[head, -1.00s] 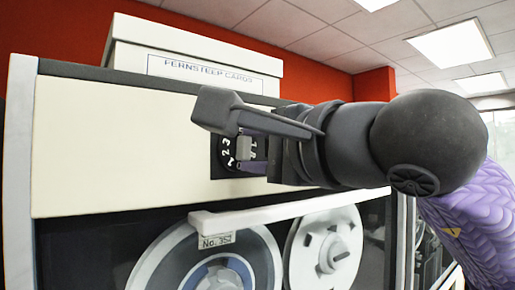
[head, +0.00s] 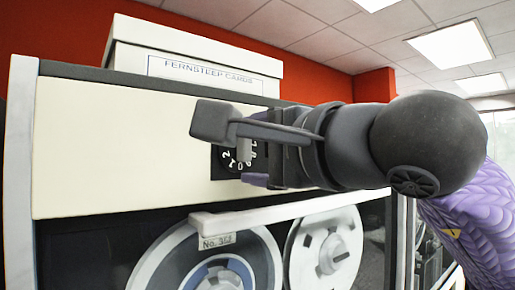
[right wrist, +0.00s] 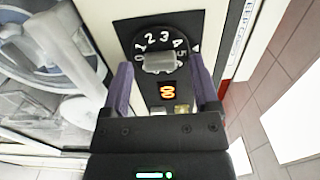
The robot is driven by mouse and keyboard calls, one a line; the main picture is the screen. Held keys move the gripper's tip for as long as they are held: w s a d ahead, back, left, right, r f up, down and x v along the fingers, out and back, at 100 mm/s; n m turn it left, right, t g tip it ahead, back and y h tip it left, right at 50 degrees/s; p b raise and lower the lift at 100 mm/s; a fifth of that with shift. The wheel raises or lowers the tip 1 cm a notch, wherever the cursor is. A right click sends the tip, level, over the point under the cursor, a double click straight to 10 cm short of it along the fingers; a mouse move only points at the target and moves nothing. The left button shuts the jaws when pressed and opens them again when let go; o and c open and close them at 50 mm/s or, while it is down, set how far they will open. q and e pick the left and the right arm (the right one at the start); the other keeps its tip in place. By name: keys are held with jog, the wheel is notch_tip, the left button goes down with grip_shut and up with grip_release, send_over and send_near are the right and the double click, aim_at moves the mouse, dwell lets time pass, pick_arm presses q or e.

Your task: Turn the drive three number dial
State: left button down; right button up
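The dial (right wrist: 140,46) is a black disc with white numbers on a dark plate. A grey knob (right wrist: 160,63) crosses its middle. In the right wrist view the numbers 0 to 5 run around its top, and a white triangle (right wrist: 196,48) sits to its right, nearest the 4 and 5. My right gripper (right wrist: 161,72) is open, with one purple finger on each side of the knob and a gap on both sides. In the head view the dial (head: 229,160) is partly hidden behind my right gripper (head: 255,176). My left gripper is out of view.
An orange digit display (right wrist: 167,91) sits below the dial. The cream cabinet panel (head: 110,150) holds the plate. A white bar labelled No. 352 (head: 216,240) and tape reels (head: 325,250) are below. A white card box (head: 200,60) stands on top.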

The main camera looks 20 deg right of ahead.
jog(key=b+v, duration=0.2)
jog(key=v, duration=0.8)
jog(key=shift+b, duration=0.4)
